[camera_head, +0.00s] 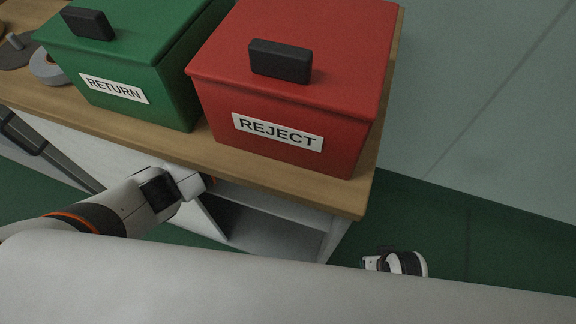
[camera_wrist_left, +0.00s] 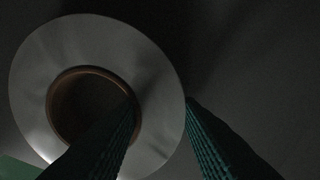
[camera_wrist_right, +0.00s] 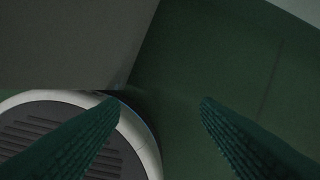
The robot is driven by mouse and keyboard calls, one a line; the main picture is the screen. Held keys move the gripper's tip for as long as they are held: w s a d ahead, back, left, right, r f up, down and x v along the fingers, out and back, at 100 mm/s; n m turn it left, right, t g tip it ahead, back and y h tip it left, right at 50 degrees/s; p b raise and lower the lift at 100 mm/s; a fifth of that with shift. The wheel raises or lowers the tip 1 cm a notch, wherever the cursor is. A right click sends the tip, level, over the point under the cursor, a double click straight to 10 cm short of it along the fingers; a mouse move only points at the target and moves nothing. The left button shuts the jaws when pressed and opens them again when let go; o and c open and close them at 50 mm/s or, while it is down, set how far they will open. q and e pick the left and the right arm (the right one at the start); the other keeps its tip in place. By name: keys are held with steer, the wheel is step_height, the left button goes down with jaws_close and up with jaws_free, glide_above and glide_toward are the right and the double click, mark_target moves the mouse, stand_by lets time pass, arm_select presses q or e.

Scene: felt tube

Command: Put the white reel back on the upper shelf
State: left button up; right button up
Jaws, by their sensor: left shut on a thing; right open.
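The white reel (camera_wrist_left: 48,50), a pale ring with a brown-edged core hole, fills the left of the left wrist view. My left gripper (camera_wrist_left: 159,103) is shut on its ring wall, one finger over the hole and the other at the outer edge. In the head view my left arm reaches to the open white cabinet (camera_head: 322,238) under the counter; the fingers and the reel are hidden there. Shelf boards show inside the cabinet, partly covered by the counter and my arm. My right gripper (camera_wrist_right: 160,100) is open and empty, over green floor.
A green RETURN box (camera_head: 170,85) and a red REJECT box (camera_head: 345,100) stand on the wooden counter (camera_head: 290,190). A grey reel (camera_head: 48,68) lies at the counter's left. Green floor (camera_head: 490,235) is open to the right of the cabinet, below a pale wall.

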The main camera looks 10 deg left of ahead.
arm_select(q)
steer(key=o, duration=1.1)
steer(key=shift+f, duration=0.1)
steer(key=shift+o, duration=0.2)
steer(key=shift+r, duration=0.3)
step_height(320, 180, up, 7)
steer(key=shift+r+p, duration=0.1)
steer(key=shift+p, duration=1.1)
arm_select(e)
step_height(320, 180, down, 8)
steer(key=s, duration=0.3)
steer(key=shift+d+g, duration=0.2)
steer(key=shift+g, duration=0.1)
steer(key=shift+r, duration=0.1)
